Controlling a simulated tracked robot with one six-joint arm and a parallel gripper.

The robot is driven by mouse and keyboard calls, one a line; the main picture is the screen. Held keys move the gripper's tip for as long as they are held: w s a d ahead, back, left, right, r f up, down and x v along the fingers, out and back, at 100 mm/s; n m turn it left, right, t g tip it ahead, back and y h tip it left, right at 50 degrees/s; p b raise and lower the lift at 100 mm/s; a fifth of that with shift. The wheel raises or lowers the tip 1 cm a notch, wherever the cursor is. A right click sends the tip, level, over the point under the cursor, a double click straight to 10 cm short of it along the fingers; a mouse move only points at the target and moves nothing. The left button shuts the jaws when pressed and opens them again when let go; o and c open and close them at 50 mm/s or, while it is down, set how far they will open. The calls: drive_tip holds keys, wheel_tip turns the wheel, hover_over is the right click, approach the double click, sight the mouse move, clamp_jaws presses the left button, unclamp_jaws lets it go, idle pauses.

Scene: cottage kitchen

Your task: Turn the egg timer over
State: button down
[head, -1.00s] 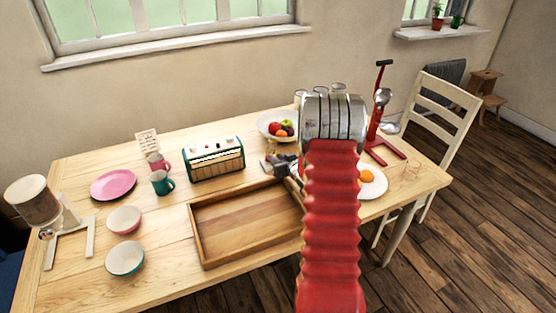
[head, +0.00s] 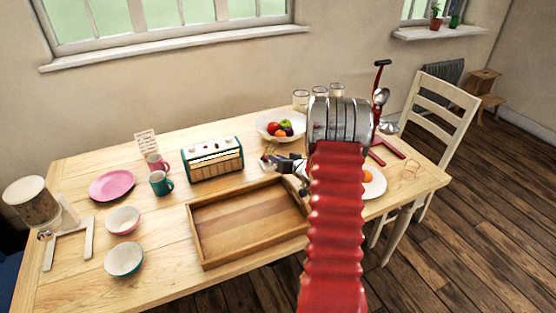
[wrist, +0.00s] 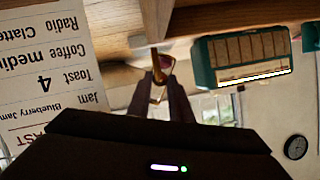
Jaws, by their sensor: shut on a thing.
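In the wrist view, which is upside down, the egg timer (wrist: 163,64) is a small piece with a gold-coloured frame and dark red inside. It sits between the tips of my gripper (wrist: 163,82), which is shut on it. In the head view my gripper (head: 268,163) is over the table, behind the wooden tray and right of the radio. The timer is too small there to make out. Whether it touches the table I cannot tell.
The wooden tray (head: 204,233) lies in front of my gripper. The green radio (head: 213,160) is to its left and the fruit bowl (head: 262,133) behind it. A plate with an egg (head: 376,187) is at right, partly behind my arm. A menu card (wrist: 45,75) shows close in the wrist view.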

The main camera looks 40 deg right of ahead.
drive_tip(key=c, duration=1.6)
unclamp_jaws()
drive_tip(key=v, duration=1.3)
drive_tip(key=shift+s+r, duration=0.1)
drive_tip(key=shift+s, duration=0.25)
